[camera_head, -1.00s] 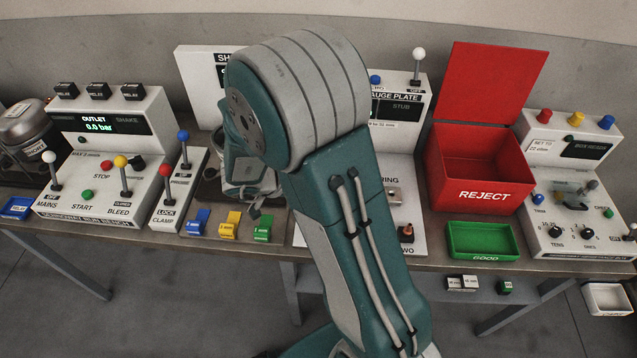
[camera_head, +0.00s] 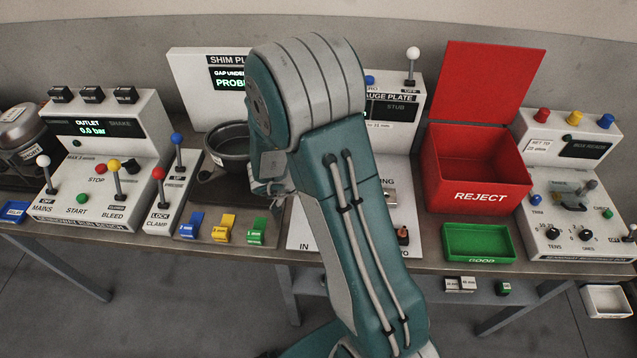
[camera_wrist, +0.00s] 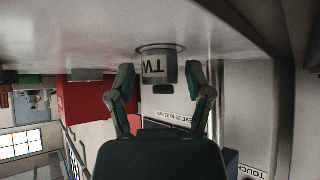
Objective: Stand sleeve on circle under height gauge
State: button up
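In the wrist view, which is upside down, a pale grey cylinder (camera_wrist: 158,70) with dark lettering, apparently the sleeve, stands upright on a light surface. A dark-rimmed ring shows around its base. My gripper (camera_wrist: 160,76) is open, with one finger on each side of the cylinder and visible gaps between. The gauge plate station (camera_head: 310,225) shows in the head view, mostly covered by my arm. Its circle and the sleeve are hidden there, as are my fingertips. I cannot tell which spot the cylinder stands on.
The red reject box (camera_head: 478,170) and green tray (camera_head: 478,243) are right of the gauge station. A dark round pot (camera_head: 228,145) and blue, yellow and green tabs (camera_head: 224,228) lie to the left. A white-knobbed lever (camera_head: 413,66) rises behind. The front bench edge is close.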

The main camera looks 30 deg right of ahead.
jog(key=shift+a, duration=0.55)
jog(key=w+a+r+n+t+y, duration=0.1)
jog(key=a+r+n+t+y, duration=0.3)
jog(key=r, duration=0.5)
jog(key=w+a+r+n+t+y, duration=0.1)
jog(key=a+r+n+t+y, duration=0.15)
jog(key=a+r, duration=0.55)
jog(key=w+a+r+n+t+y, duration=0.1)
jog(key=a+r+n+t+y, duration=0.25)
jog(key=r, duration=0.55)
jog(key=s+a+r+n+g+y, duration=0.2)
jog(key=s+a+n, duration=0.15)
jog(key=s, duration=0.55)
jog(key=s+d+f+n+g+h, duration=0.1)
jog(key=s+d+g, duration=0.1)
jog(key=s, duration=0.4)
jog(key=s+d+f+n+g+h, duration=0.1)
jog(key=s+d+f+g+h, duration=0.1)
jog(key=s+d, duration=0.2)
jog(key=s, duration=0.3)
jog(key=shift+d, duration=0.4)
